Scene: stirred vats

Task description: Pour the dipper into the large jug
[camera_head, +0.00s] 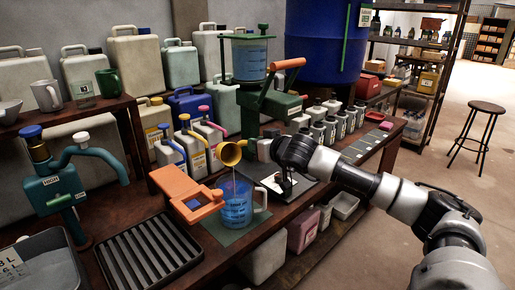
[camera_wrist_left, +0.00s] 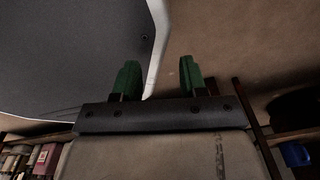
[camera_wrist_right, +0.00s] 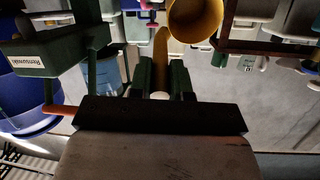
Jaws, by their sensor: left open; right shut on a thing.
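The yellow dipper (camera_head: 230,153) is tipped above the large jug (camera_head: 236,210), and a thin pale stream appears to run down between them. The jug is clear with blue contents, a pale handle on its right and white marks. It stands upright on a green mat (camera_head: 222,234). My right gripper (camera_wrist_right: 162,72) is shut on the dipper's handle, with the yellow cup (camera_wrist_right: 193,20) beyond the fingers in the right wrist view. In the head view its fingers are hard to make out. My left gripper (camera_wrist_left: 157,77) is open in its wrist view and outside the head view.
An orange bracket (camera_head: 185,190) stands close to the jug's left. A black ribbed tray (camera_head: 148,255) and a teal pump (camera_head: 58,190) are farther left. Several bottles and a green pump (camera_head: 252,110) crowd the bench behind. A dark plate (camera_head: 300,190) lies right of the jug.

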